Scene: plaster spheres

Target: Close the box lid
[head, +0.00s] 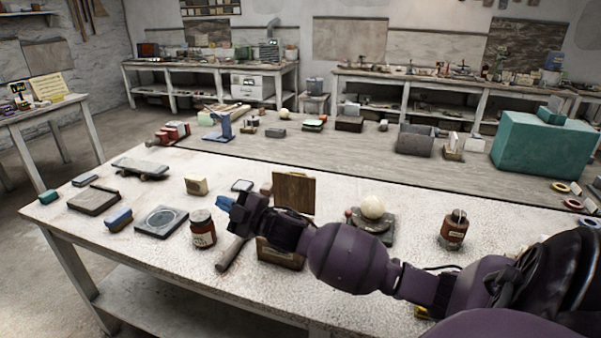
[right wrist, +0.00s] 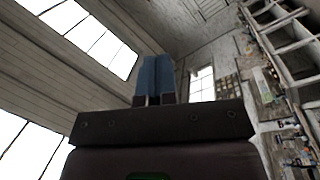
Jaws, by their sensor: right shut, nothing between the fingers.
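A small brown wooden box (head: 281,259) stands on the near white table. Its lid (head: 294,193) stands open, roughly upright, at the back of the box. My right arm crosses in front of the box and hides much of its upper part and opening. My right gripper (head: 232,205) is just left of the box and lid, with its blue fingers pointing left. In the right wrist view the blue fingers (right wrist: 154,78) are together with nothing between them. I cannot tell whether the arm touches the box or lid. My left gripper is not in view.
A red-brown jar (head: 202,230) stands just left of the gripper. A pale sphere on a dark stand (head: 373,206) and a brown bottle (head: 452,231) stand right of the box. A large teal box (head: 540,147) is at the back right.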

